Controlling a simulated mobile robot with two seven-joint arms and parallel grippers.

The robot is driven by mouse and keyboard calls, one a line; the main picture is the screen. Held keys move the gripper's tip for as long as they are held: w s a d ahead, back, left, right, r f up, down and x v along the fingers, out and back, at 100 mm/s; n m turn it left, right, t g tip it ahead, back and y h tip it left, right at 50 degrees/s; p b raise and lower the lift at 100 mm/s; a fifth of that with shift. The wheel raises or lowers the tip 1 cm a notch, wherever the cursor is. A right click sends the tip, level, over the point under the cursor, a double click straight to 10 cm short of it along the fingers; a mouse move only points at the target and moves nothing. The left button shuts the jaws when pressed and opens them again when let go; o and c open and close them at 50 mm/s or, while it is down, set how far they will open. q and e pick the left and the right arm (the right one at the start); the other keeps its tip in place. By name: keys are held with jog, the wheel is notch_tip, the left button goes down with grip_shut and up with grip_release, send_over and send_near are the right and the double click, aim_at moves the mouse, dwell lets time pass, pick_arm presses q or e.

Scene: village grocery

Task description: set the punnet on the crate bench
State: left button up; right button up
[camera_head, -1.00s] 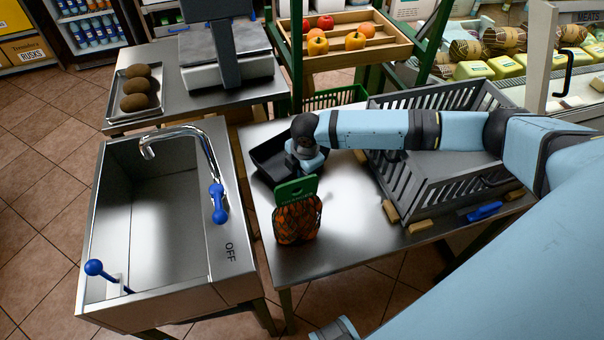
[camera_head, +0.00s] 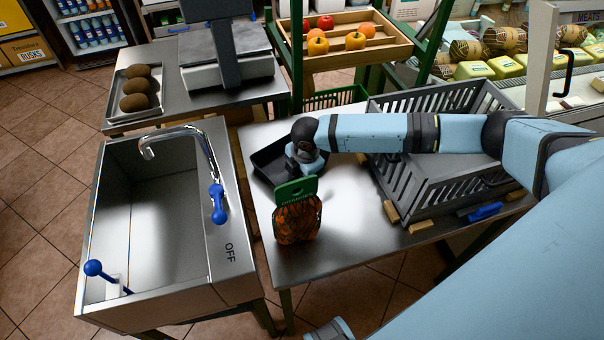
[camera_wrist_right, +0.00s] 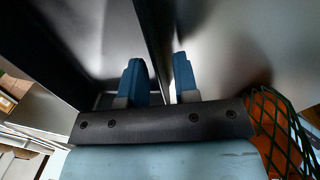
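The punnet, a black open tray (camera_head: 268,165), lies on the steel bench (camera_head: 345,235) that bears the grey slatted crate (camera_head: 440,185). It is at the bench's back left, partly hidden by my right gripper (camera_head: 303,165). In the right wrist view, my right gripper's two blue fingers (camera_wrist_right: 160,80) point down with a gap between them. A thin dark wall of the punnet (camera_wrist_right: 152,40) runs between the fingers, and a light strip shows beside the right finger.
A net bag of oranges (camera_head: 298,220) with a green label stands just in front of my right gripper. Wooden blocks (camera_head: 420,226) and a blue item (camera_head: 484,212) lie by the crate. A sink (camera_head: 150,230) adjoins on the left. The bench's front middle is clear.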

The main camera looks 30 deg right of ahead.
notch_tip(320, 180, up, 11)
jog(key=s+p, duration=0.1)
jog(key=shift+s+r, duration=0.2)
jog(key=shift+d, duration=0.1)
dwell(0.4)
